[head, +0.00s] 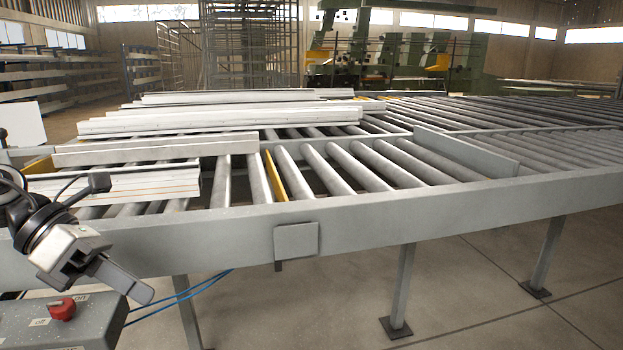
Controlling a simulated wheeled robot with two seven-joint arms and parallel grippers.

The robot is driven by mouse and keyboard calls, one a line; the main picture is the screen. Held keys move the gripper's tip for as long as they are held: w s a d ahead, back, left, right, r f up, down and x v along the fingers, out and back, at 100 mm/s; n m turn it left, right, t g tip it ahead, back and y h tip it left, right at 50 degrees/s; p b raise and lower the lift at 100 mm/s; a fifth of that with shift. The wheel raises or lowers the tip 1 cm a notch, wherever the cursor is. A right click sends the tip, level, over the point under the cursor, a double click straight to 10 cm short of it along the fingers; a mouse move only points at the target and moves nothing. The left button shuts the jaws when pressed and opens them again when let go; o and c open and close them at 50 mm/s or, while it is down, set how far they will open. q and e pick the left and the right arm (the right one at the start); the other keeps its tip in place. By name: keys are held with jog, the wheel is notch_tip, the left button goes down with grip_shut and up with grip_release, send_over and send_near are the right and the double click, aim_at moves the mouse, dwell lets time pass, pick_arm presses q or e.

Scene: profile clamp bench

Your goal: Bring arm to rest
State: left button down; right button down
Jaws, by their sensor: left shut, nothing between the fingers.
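My left gripper (126,283) is at the lower left, in front of the roller bench's near rail and just above a grey control box (100,322). Its fingers are together with nothing between them, pointing down and to the right. A red knob (62,308) sits on top of the box, just below and left of the gripper. The roller bench (420,205) stretches across the view. White profiles (140,184) lie on its rollers at the left. My right gripper is not in the view.
A longer stack of white profiles (215,123) lies further back. A grey plate (297,240) is on the near rail. Blue cables (185,295) run below the rail beside the box. The floor (470,290) at the lower right is open apart from the bench legs.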

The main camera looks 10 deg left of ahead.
pick_arm(q)
jog(key=w+d+f+n+t, duration=0.1)
jog(key=d+f+n+t, duration=0.1)
jog(key=f+n+t, duration=0.75)
jog(key=w+d+f+n+t, duration=0.2)
jog(key=f+n+t, duration=0.25)
jog(key=n, duration=0.95)
jog(key=s+d+f+n+g+y, duration=0.2)
jog(key=s+d+f+n, duration=0.3)
jog(key=f+n, duration=0.4)
jog(key=s+d+f+n+g+y, duration=0.3)
jog(key=s+d+f+n+y, duration=0.1)
jog(key=f+n, duration=0.4)
jog(key=shift+s+d+f+n, duration=0.4)
jog(key=shift+s+d+n, duration=0.5)
jog(key=shift+d, duration=0.1)
